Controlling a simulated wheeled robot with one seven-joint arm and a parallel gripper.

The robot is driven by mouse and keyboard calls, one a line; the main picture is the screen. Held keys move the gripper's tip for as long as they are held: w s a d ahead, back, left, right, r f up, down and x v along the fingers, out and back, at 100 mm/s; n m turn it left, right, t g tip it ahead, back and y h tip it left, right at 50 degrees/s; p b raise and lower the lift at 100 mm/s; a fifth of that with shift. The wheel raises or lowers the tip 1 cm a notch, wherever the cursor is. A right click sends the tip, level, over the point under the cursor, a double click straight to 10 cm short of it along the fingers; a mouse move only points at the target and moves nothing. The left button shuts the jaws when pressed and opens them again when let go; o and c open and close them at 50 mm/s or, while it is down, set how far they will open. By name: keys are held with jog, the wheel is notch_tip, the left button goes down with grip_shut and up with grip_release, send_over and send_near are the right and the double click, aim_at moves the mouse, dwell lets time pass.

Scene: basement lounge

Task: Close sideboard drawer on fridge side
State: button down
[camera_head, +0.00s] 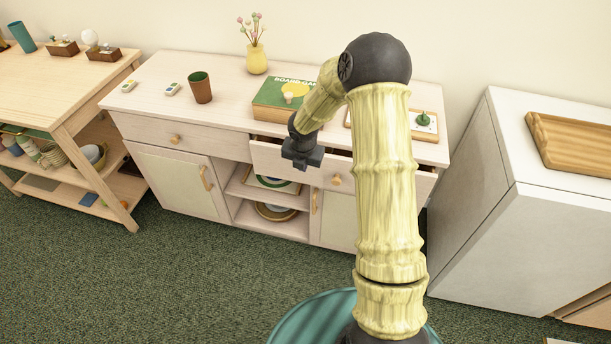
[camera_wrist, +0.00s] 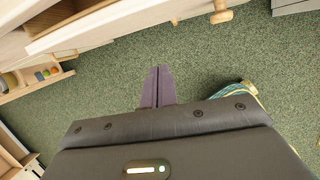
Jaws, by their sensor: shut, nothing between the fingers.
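The pale wooden sideboard (camera_head: 220,100) stands against the wall. Its right drawer, on the fridge side, is pulled partly out; its front (camera_head: 271,158) has a round wooden knob (camera_head: 336,180). My arm hides part of this drawer. The left drawer (camera_head: 150,132) looks closed. My gripper (camera_head: 303,161) is shut and empty, overlapping the open drawer's top edge in the head view. In the wrist view its dark fingers (camera_wrist: 157,88) are together over green carpet, apart from the drawer front; a knob (camera_wrist: 222,15) shows at the top.
The white fridge (camera_head: 480,220), with a wooden tray (camera_head: 570,143) on top, stands right of the sideboard. The sideboard top holds a yellow vase (camera_head: 256,59), a brown cup (camera_head: 201,88) and a green game box (camera_head: 272,98). A wooden table (camera_head: 75,75) is left. Carpet in front is clear.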

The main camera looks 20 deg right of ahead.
jog(key=s+d+f+m+t+y+b, duration=0.3)
jog(key=t+b, duration=1.1)
jog(key=b, duration=2.6)
jog(key=s+f+m+y, duration=0.2)
jog(key=s+f+m, duration=0.3)
jog(key=s+f, duration=0.1)
jog(key=shift+f, duration=0.75)
jog(key=shift+w+r+p, duration=0.15)
jog(key=shift+r+p, duration=0.05)
jog(key=shift+p, duration=0.3)
